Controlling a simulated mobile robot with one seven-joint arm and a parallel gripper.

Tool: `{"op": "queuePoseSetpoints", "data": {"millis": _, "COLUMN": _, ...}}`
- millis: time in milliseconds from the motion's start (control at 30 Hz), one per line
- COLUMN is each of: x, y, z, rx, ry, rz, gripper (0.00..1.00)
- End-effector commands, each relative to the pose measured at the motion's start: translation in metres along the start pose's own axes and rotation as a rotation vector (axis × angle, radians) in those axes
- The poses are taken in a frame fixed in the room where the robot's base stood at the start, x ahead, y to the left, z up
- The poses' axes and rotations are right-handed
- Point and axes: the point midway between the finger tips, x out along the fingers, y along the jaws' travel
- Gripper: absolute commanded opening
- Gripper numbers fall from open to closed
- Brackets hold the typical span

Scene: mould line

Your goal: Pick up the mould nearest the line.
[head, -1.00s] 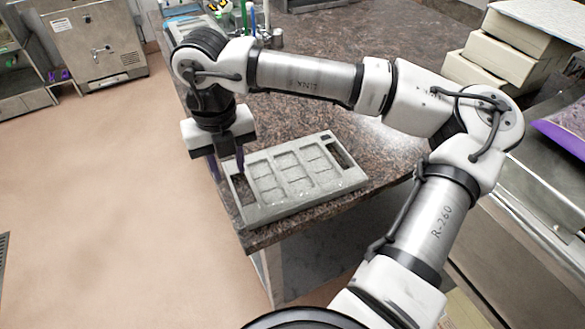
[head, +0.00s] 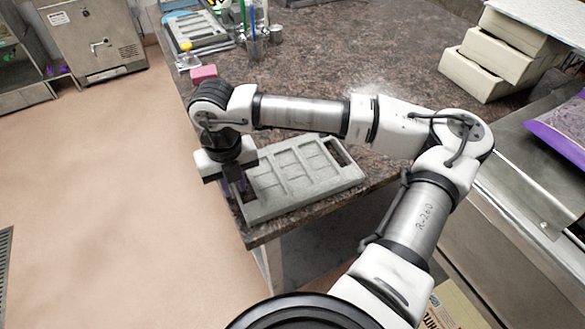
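A grey mould (head: 300,176) with several rectangular cavities lies flat near the front corner of the brown stone counter. My gripper (head: 236,192) points down at the mould's left end. Its fingers are partly hidden by the gripper body, and I cannot tell whether they touch the mould or how far apart they are. Another similar grey mould (head: 198,31) lies at the far left end of the counter.
The stone counter (head: 345,75) has clear room behind my arm. A pink block (head: 204,73) and a holder with pens (head: 254,40) stand towards the far left. Cream boxes (head: 490,67) are stacked at right. Open floor lies left.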

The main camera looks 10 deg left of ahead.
Motion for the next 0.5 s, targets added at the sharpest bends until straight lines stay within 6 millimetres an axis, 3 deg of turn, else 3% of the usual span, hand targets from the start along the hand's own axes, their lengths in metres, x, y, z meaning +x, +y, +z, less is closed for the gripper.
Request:
{"op": "queuePoseSetpoints", "data": {"millis": 33, "x": -0.0002, "y": -0.0001, "z": 0.0000, "rx": 0.000, "ry": 0.000, "rz": 0.000, "gripper": 0.14}}
{"op": "queuePoseSetpoints", "data": {"millis": 133, "x": -0.0002, "y": -0.0001, "z": 0.0000, "rx": 0.000, "ry": 0.000, "rz": 0.000, "gripper": 0.00}}
{"op": "queuePoseSetpoints", "data": {"millis": 500, "x": -0.0008, "y": -0.0002, "z": 0.0001, "rx": 0.000, "ry": 0.000, "rz": -0.001, "gripper": 0.00}}
